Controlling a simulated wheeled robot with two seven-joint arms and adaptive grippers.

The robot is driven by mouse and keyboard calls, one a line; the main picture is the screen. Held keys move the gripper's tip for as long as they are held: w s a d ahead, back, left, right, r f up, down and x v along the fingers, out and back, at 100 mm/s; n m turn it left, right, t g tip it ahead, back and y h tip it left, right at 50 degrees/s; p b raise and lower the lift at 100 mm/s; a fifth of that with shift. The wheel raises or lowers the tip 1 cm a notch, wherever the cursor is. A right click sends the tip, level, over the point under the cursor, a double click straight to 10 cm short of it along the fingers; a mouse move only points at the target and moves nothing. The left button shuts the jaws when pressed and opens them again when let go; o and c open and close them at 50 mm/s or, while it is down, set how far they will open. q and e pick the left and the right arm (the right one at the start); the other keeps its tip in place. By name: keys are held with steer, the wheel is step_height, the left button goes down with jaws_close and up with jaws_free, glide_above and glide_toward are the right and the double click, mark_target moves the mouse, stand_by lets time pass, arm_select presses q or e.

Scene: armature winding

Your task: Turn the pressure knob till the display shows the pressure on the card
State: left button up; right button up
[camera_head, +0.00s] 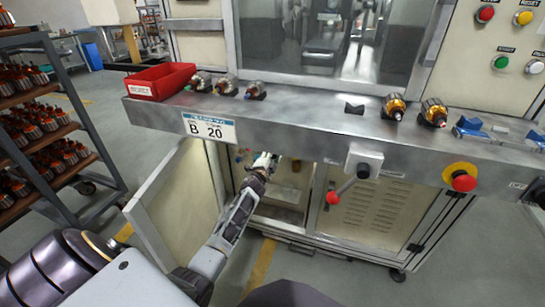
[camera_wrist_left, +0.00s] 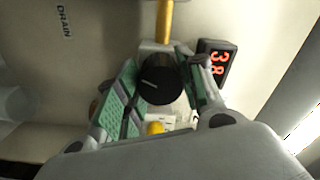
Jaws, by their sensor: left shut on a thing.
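The black pressure knob (camera_wrist_left: 158,85) has a white pointer line and sits below a yellow pipe in the left wrist view. My left gripper (camera_wrist_left: 160,75) has its green-padded fingers on both sides of the knob, shut on it. The red-digit display (camera_wrist_left: 217,62) beside the knob is turned sideways and seems to read 38; I cannot tell if there is a decimal point. The card (camera_head: 209,128) on the front of the ledge shows B and 20. In the head view my left gripper (camera_head: 264,162) reaches into the open cabinet below the ledge. My right gripper is not in view.
The open cabinet door (camera_head: 172,205) stands left of my left arm. The ledge (camera_head: 300,113) above carries a red bin (camera_head: 160,81) and several armatures. A rack (camera_head: 50,130) stands far left.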

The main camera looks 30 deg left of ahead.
arm_select(q)
steer(key=shift+f+m, duration=0.1)
steer(key=shift+m, duration=1.3)
steer(key=o, duration=1)
steer(key=shift+v, duration=6)
